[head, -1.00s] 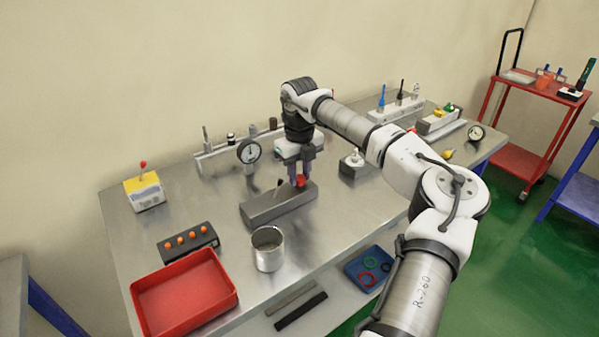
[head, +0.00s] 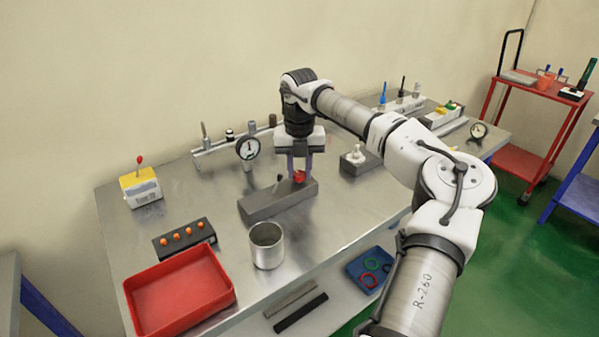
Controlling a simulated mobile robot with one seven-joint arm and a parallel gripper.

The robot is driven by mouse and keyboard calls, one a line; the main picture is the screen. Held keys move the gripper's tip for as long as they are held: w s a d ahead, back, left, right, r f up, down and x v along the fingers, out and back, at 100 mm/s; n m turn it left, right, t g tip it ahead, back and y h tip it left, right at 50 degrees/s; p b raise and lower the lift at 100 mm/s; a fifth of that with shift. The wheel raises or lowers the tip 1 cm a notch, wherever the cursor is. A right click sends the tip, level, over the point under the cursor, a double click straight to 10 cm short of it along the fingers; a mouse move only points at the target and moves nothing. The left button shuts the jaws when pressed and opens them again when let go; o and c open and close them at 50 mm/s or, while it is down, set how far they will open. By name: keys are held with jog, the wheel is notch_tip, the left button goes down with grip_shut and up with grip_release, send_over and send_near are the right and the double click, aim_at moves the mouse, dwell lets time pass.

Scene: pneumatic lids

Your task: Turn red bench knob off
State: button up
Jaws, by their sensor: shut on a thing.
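The red knob (head: 299,177) sits at the right end of a long grey block (head: 262,207) on the metal bench. My gripper (head: 300,176) points straight down over that end, and its two purple-grey fingers are shut on the red knob from either side. Much of the knob is hidden between the fingers, so its exact angle cannot be told. A small dark part stands on the block, just left of the fingers.
A round gauge (head: 247,148) on a rail stands behind the block. A metal cup (head: 267,246) and a red tray (head: 180,292) are in front. A grey block with a white knob (head: 356,157) stands to the right. The bench left of the grey block is fairly clear.

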aim_at(300, 173)
jog(key=m+b, duration=0.2)
jog(key=m, duration=0.3)
jog(key=shift+m, duration=0.3)
jog(key=m+b, duration=0.2)
jog(key=m, duration=0.3)
jog(key=shift+m, duration=0.3)
jog(key=o, duration=1)
jog(key=shift+c, duration=0.2)
jog(key=shift+r, duration=0.1)
notch_tip(300, 173, up, 14)
jog(key=shift+b, duration=0.4)
jog(key=shift+f, duration=0.2)
